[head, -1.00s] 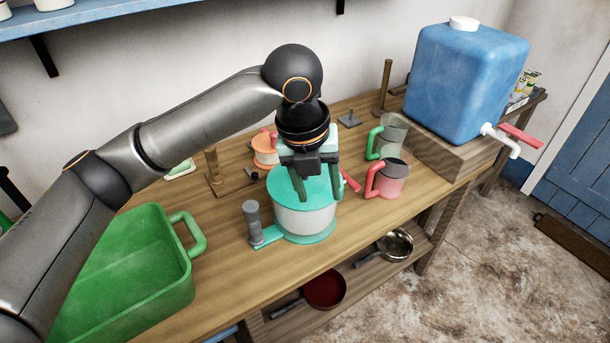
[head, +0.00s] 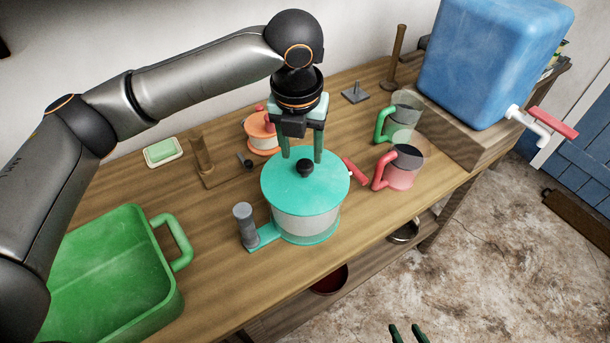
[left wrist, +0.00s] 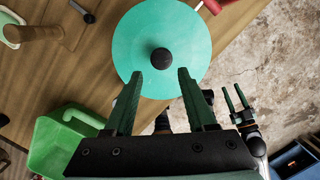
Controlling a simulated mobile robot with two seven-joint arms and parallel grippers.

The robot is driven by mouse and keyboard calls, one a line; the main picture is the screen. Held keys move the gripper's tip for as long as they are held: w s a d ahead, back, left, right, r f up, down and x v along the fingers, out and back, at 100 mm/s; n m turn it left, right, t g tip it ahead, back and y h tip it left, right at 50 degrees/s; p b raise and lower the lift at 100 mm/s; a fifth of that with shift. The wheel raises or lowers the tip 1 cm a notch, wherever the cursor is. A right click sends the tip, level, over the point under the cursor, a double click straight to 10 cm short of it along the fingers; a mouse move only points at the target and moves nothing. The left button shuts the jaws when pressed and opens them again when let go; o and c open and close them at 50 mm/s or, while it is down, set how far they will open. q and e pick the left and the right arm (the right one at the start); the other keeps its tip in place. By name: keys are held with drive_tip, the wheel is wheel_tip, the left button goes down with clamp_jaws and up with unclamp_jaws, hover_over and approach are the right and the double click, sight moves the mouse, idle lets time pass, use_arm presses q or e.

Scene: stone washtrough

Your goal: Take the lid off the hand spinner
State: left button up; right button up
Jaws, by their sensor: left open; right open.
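The hand spinner (head: 305,222) stands on the wooden bench, a pale drum on a teal base with a grey upright handle (head: 244,222) at its left. Its round teal lid (head: 285,190) with a black knob (head: 305,168) lies on top of the drum. My left gripper (head: 302,158) is open and empty above the lid, pointing down. In the left wrist view the lid (left wrist: 135,50) lies ahead of the open fingers (left wrist: 168,80), with the knob (left wrist: 161,58) just beyond their tips. My right gripper (head: 408,333) is open at the bottom edge, over the floor.
A green basin (head: 100,285) stands at left. A pink mug (head: 405,172) and a green-handled mug (head: 400,120) stand right of the spinner. An orange-topped pot (head: 262,134) is behind it. A blue water container (head: 490,60) stands at back right. Bare bench lies in front.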

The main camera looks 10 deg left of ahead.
sight(304, 165)
use_arm(q)
drive_tip(key=f, duration=0.2)
drive_tip(key=w+f, duration=0.1)
drive_tip(key=f, duration=0.2)
drive_tip(key=shift+w+d+f, duration=0.1)
drive_tip(key=shift+w+f, duration=0.1)
drive_tip(key=shift+f, duration=0.05)
clamp_jaws()
